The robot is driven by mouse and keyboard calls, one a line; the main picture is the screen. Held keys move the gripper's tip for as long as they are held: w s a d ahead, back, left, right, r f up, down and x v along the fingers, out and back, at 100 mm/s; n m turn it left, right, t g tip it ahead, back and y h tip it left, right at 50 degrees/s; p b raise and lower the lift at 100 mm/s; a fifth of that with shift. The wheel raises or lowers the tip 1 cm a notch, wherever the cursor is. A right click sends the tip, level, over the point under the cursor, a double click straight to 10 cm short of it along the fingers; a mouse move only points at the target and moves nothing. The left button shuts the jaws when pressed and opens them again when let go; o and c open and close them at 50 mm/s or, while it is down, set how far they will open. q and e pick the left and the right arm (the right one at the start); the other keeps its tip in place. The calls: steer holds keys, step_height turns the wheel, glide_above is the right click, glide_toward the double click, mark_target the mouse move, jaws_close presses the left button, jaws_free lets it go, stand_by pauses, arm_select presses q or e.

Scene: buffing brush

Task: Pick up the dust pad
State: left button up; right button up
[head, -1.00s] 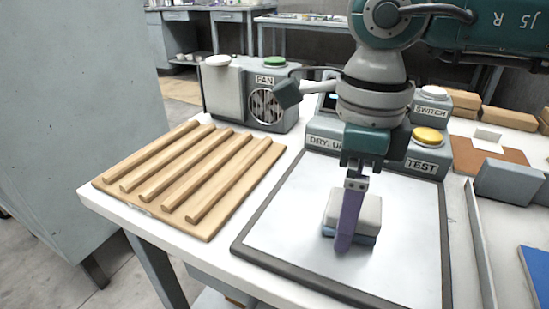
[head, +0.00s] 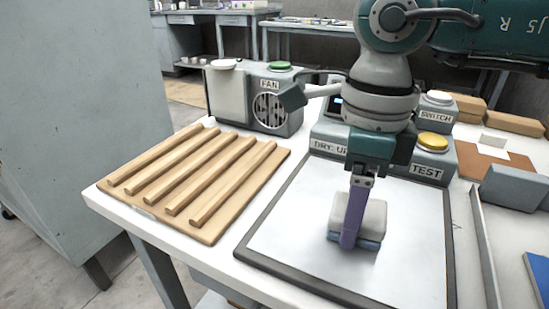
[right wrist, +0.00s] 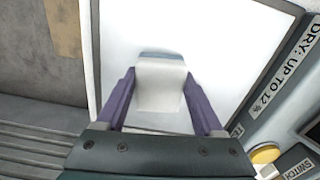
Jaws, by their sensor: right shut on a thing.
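The dust pad (head: 372,218) is a small block with a pale grey top and a blue-grey underside. It is at the white panel in the head view; whether it touches the panel I cannot tell. My right gripper (head: 349,240) reaches down over it from above, with purple fingers. In the right wrist view the pad (right wrist: 160,85) sits between the two fingers of the gripper (right wrist: 160,100), one on each side, and they are shut on it. My left gripper is not in view.
The dark-framed white panel (head: 290,245) is otherwise bare. A wooden slatted rack (head: 150,205) lies to its left. A fan box (head: 270,108) and a console with a yellow button (head: 433,141) stand behind. A grey block (head: 512,187) and metal rail (head: 484,250) are at right.

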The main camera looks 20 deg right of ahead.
step_height(320, 180, up, 20)
steer(key=p, duration=0.2)
steer(key=o, duration=0.8)
steer(key=shift+f, duration=0.1)
steer(key=c, duration=0.6)
steer(key=shift+c, duration=0.2)
